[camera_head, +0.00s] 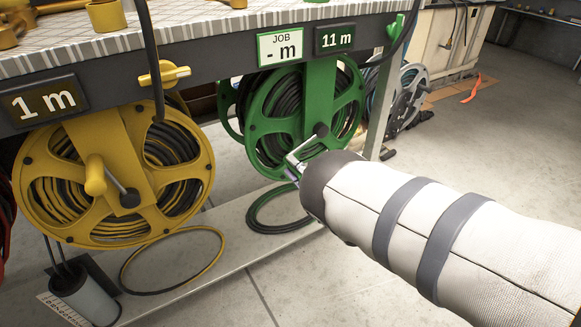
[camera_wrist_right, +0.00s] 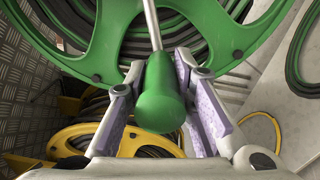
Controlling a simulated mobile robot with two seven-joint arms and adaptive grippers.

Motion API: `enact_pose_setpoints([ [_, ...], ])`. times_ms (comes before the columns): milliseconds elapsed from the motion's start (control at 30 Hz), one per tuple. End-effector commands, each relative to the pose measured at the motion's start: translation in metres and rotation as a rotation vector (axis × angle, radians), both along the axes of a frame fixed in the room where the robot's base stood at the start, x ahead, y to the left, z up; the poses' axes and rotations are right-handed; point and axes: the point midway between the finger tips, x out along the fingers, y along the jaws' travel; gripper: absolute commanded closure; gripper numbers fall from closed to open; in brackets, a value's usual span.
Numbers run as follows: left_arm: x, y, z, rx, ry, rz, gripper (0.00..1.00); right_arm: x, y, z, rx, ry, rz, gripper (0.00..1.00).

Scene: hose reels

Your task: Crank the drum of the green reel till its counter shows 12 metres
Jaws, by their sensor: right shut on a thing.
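The green reel (camera_head: 320,88) hangs under the bench edge with dark hose on its drum. Its counter (camera_head: 336,38) reads 11 m, and the job sign (camera_head: 280,47) beside it shows "- m". My right gripper (camera_head: 293,167) is at the lower front of the drum, at the end of the crank arm. In the right wrist view, the green crank handle (camera_wrist_right: 160,92) sits between the pale pads of my right gripper (camera_wrist_right: 186,88), which is shut on it. In the head view the handle is hidden by the gripper. My left gripper is out of view.
A yellow reel (camera_head: 104,160), its counter (camera_head: 45,101) at 1 m, stands to the left. A yellow lever (camera_head: 164,73) and a green lever (camera_head: 395,27) are on the bench edge. Loose hose loops lie below both reels. A grey cup (camera_head: 84,294) stands lower left. Floor at right is mostly clear.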

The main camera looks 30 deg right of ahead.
Motion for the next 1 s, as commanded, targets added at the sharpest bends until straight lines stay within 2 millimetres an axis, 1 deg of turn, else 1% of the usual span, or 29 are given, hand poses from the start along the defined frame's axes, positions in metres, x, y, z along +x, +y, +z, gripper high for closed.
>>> enact_pose_setpoints([
  [33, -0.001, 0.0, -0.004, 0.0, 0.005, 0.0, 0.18, -0.001, 0.003, -0.01, 0.005, 0.011, 0.008, 1.0],
  [200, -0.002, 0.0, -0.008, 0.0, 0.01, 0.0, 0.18, -0.001, -0.001, -0.016, 0.008, 0.011, 0.007, 1.0],
  [433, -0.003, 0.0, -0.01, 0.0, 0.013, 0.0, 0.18, -0.002, -0.003, -0.02, 0.011, 0.013, 0.006, 1.0],
  [867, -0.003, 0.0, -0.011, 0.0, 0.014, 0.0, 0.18, -0.002, -0.004, -0.021, 0.012, 0.016, 0.004, 1.0],
  [900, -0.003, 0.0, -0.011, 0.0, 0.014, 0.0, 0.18, -0.002, -0.004, -0.021, 0.012, 0.017, 0.004, 0.69],
  [933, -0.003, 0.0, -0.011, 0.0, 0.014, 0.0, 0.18, -0.002, -0.004, -0.021, 0.012, 0.017, 0.004, 0.62],
  [967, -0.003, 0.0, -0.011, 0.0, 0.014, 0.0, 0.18, -0.002, -0.004, -0.021, 0.011, 0.016, 0.004, 0.57],
  [1000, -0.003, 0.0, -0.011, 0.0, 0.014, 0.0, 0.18, -0.003, -0.004, -0.022, 0.011, 0.016, 0.004, 0.57],
])
